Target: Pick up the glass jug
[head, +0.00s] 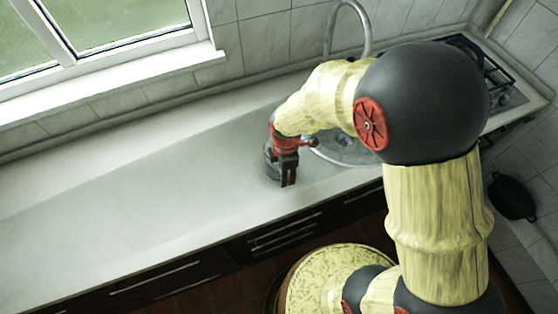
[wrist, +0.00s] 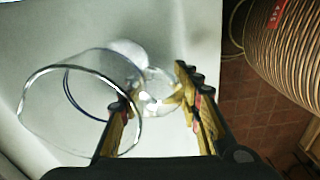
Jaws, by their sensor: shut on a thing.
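The clear glass jug (wrist: 82,104) fills the left half of the wrist view, with its round rim towards the camera. My gripper (wrist: 156,85) is shut on the jug, with glass showing between its two fingers. One finger overlaps the jug's outline and the other is to its right. I cannot tell exactly which part of the glass is held. In the head view my gripper (head: 287,172) is low over the counter, near its front edge. The jug cannot be made out clearly there, and whether it touches the counter is not clear.
The pale counter (head: 130,190) is bare to the left. A round sink (head: 345,150) with a tall curved tap (head: 328,28) is just right of my gripper. A hob (head: 497,85) lies farther right. A window (head: 105,40) is behind, with drawers (head: 285,235) below the counter.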

